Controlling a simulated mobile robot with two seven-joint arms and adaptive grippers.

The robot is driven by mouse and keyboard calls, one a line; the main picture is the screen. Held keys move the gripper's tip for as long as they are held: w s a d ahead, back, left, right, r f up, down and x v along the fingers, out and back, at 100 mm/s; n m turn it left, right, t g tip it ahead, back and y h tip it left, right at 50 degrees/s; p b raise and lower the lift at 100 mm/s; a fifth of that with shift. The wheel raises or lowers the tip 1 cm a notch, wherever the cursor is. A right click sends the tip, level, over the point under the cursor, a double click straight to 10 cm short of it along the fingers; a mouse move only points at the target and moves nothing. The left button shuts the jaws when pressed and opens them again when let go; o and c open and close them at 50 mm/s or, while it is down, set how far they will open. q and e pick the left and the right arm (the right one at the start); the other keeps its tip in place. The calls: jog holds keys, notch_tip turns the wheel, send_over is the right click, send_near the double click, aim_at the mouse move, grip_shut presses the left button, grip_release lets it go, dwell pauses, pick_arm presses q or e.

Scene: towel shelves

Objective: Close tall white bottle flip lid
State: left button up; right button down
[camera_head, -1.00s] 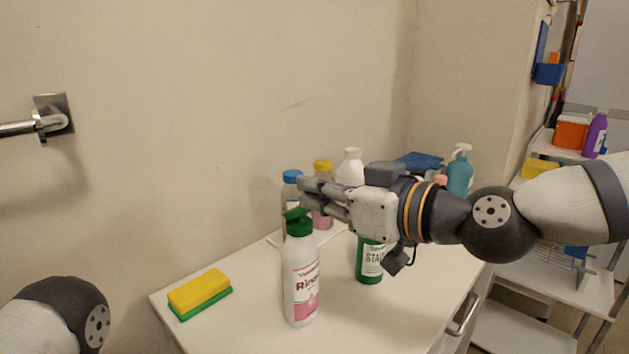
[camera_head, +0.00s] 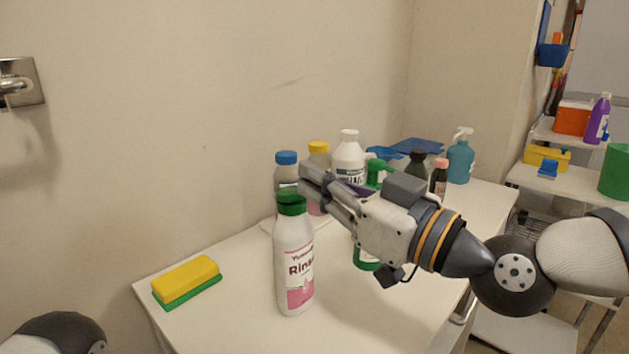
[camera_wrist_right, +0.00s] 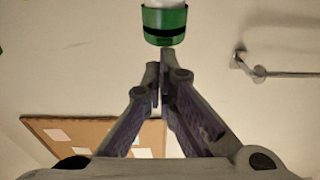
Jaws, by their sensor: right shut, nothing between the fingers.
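The tall white bottle (camera_head: 294,262) with pink label print stands upright near the front of the white cabinet top. Its green cap (camera_head: 292,205) looks level, with the flip lid lying down over it. In the right wrist view the green cap (camera_wrist_right: 165,22) shows a dark line across it, just beyond the fingertips. My right gripper (camera_head: 306,178) is shut and empty. Its fingertips are just above and behind the cap in the head view; I cannot tell whether they touch it. My left gripper is out of view.
A yellow and green sponge (camera_head: 187,281) lies left of the bottle. Behind my right gripper stand a blue-capped bottle (camera_head: 286,172), a yellow-capped bottle (camera_head: 318,152), a white bottle (camera_head: 348,155) and a teal spray bottle (camera_head: 460,160). The cabinet top (camera_head: 232,310) is clear in front.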

jog(key=shift+s+d+f, duration=0.2)
jog(key=shift+s+f, duration=0.05)
jog(key=shift+f, duration=0.3)
